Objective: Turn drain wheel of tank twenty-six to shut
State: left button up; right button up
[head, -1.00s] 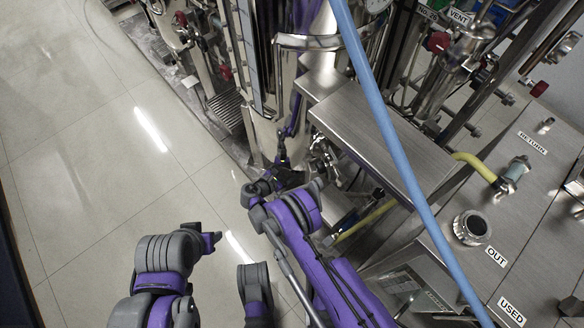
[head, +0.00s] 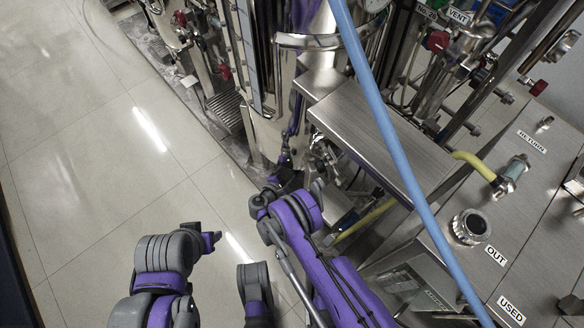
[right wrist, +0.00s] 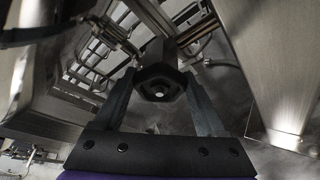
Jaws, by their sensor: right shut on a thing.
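A small dark faceted wheel (right wrist: 160,86) with a pale centre sits between the two fingers of my right gripper (right wrist: 158,95) in the right wrist view. The fingers are shut on it from both sides. In the head view my right gripper (head: 284,172) is low at the foot of a shiny steel tank (head: 262,135), and the wheel is hidden there. I cannot make out which way the wheel stands.
A steel step or shelf (head: 380,140) and a blue hose (head: 385,125) are right of my right arm. A steel cabinet (head: 545,210) carries labels RETURN, OUT and USED. A yellow hose (head: 365,218) runs below the shelf. Open tiled floor (head: 90,170) lies left.

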jog(key=shift+m, duration=0.4)
jog(key=o, duration=1.3)
jog(key=p+v, duration=0.2)
jog(key=v, duration=0.9)
jog(key=shift+d+f, duration=0.1)
jog(key=shift+f, duration=0.05)
